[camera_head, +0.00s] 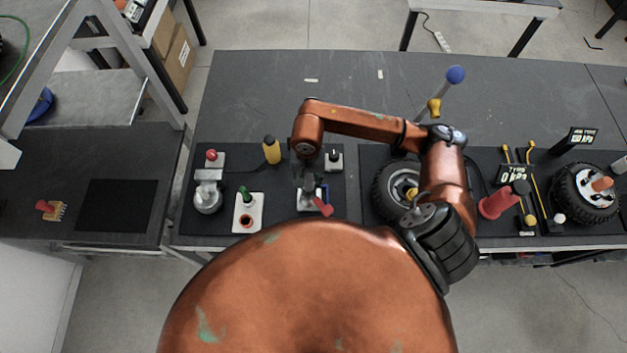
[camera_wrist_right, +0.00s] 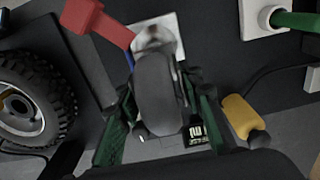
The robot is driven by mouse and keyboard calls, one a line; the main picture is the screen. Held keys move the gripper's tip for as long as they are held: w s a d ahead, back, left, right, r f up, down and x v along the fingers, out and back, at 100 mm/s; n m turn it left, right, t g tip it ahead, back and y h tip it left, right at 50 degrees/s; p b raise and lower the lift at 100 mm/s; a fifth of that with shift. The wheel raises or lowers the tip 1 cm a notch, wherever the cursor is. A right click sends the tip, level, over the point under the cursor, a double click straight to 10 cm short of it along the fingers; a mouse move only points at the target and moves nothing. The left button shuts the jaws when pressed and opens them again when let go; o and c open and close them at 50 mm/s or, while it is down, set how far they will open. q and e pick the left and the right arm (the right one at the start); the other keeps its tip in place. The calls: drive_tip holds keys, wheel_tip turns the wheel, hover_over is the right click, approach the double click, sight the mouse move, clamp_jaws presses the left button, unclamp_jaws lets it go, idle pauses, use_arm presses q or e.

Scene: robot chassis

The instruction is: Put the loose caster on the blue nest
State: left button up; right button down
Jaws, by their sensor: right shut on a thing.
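My right gripper (camera_head: 308,186) reaches down over the station with the red lever (camera_head: 322,206). In the right wrist view, the green fingers of my right gripper (camera_wrist_right: 160,128) are shut on the dark wheel of the caster (camera_wrist_right: 158,95). The caster's silvery metal part points away from the camera, over a pale plate. Blue pieces of the nest (camera_wrist_right: 131,60) show beside the caster, and the nest's blue also shows in the head view (camera_head: 326,190). I cannot tell whether the caster touches the nest. My left gripper is not in view.
A yellow bottle (camera_head: 271,151), a white station with a green handle (camera_head: 246,210) and a silvery rounded part (camera_head: 207,198) stand to the left. A tyre (camera_head: 391,190) and a red bottle-like thing (camera_head: 497,205) stand to the right. The back of the bench is mostly clear.

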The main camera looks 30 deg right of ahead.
drive_tip(key=d+f, duration=0.1)
drive_tip(key=w+d+f, duration=0.1)
drive_tip(key=shift+f, duration=0.3)
drive_tip(key=shift+w+d+f, duration=0.15)
drive_tip(key=shift+f, duration=0.05)
drive_tip(key=f, duration=0.2)
drive_tip(key=f+p, duration=0.1)
drive_tip(key=f, duration=0.1)
drive_tip(key=shift+w+d, duration=0.15)
drive_tip(key=shift+d, duration=0.05)
drive_tip(key=c, duration=1.8)
unclamp_jaws()
drive_tip(key=o, duration=0.5)
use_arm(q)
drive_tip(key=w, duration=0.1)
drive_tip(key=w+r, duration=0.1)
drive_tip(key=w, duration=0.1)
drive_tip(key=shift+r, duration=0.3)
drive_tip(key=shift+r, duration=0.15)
use_arm(e)
drive_tip(key=shift+r, duration=0.1)
